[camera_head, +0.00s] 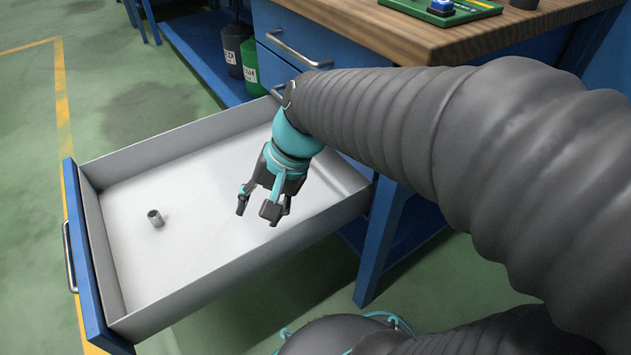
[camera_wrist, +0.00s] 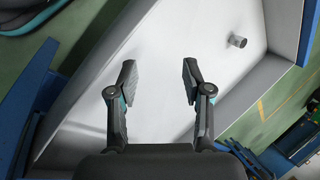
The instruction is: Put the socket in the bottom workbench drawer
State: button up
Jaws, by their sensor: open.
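The socket (camera_head: 155,218) is a small grey metal cylinder. It rests on the floor of the open bottom drawer (camera_head: 140,165), towards the front panel. It also shows in the wrist view (camera_wrist: 237,41), at the upper right. My gripper (camera_head: 257,208) is over the drawer, to the right of the socket in the head view and apart from it. Its two fingers are spread with nothing between them, as the wrist view (camera_wrist: 158,85) also shows. The drawer is pulled well out, with a blue front and a handle.
The workbench (camera_head: 440,45) has a wooden top with a green tray (camera_head: 470,8) on it. A closed drawer with a handle (camera_head: 300,55) is above the open one. Dark and green containers (camera_head: 250,65) stand on a lower blue shelf. The green floor at left is clear.

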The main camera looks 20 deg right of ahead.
jog(key=s+d+r+n+t+h, duration=0.3)
jog(key=s+d+n+t+h, duration=0.1)
jog(key=d, duration=0.5)
jog(key=shift+s+d+r+n+h, duration=0.15)
jog(key=shift+s+d+n+h, duration=0.2)
jog(key=shift+s+n, duration=0.45)
jog(key=shift+s, duration=0.2)
jog(key=shift+c, duration=0.8)
jog(key=shift+d+m, duration=0.1)
jog(key=shift+m, duration=0.2)
